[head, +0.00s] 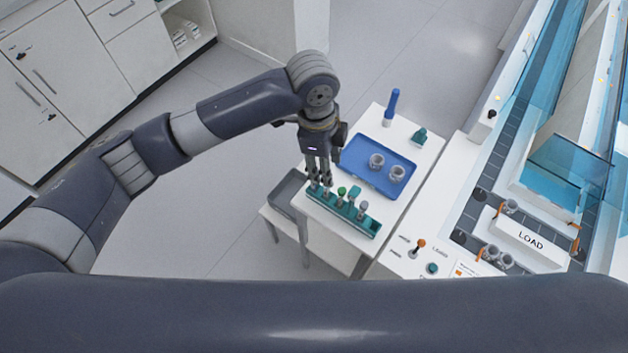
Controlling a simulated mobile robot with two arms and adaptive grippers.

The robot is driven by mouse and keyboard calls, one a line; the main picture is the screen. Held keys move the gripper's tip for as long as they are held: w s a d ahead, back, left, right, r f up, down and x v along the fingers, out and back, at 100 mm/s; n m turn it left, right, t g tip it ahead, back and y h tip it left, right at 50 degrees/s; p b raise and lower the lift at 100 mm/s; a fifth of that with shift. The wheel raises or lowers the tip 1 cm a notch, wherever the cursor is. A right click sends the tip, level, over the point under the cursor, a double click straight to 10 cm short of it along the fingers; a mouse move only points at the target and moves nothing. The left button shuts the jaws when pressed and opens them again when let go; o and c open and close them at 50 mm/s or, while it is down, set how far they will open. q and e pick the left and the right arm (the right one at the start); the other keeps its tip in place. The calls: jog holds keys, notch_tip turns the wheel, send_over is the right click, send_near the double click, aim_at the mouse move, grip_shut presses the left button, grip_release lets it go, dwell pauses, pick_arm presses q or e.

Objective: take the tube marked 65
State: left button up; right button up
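A teal tube rack (355,218) stands along the near edge of the small white table and holds several short tubes. A green-capped tube (341,192) and a teal-topped tube (354,193) stand near its middle, and a grey-topped tube (363,207) stands to the right. No number is legible on any tube, so I cannot tell which is marked 65. My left gripper (319,182) points down over the rack's left end, with its fingertips close to the tubes there. The fingers partly hide those tubes, and I cannot tell whether they grip one. My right gripper is not in view.
A blue tray (362,175) with two grey pucks lies behind the rack. A blue marker-like object (391,107) and a small teal block (419,136) are farther back. To the right is a track with a LOAD block (530,238) and orange gates. A grey bin (288,190) sits left.

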pick_arm(q)
jog(key=shift+m+y, duration=0.3)
jog(key=shift+y, duration=0.3)
jog(key=w+a, duration=0.1)
jog(key=w+a+r, duration=0.1)
jog(key=shift+w+a+r, duration=0.2)
jog(key=shift+w+a, duration=0.1)
jog(key=shift+a, duration=0.1)
notch_tip(320, 180, down, 5)
jog(key=shift+f+p, duration=0.1)
jog(key=shift+p, duration=0.5)
jog(key=f+p, duration=0.1)
jog(key=f, duration=0.1)
jog(key=f+p, duration=0.1)
jog(key=f, duration=0.1)
jog(key=shift+d+f, duration=0.2)
jog(key=shift+f, duration=0.5)
jog(key=c, duration=0.9)
jog(key=shift+c, duration=0.2)
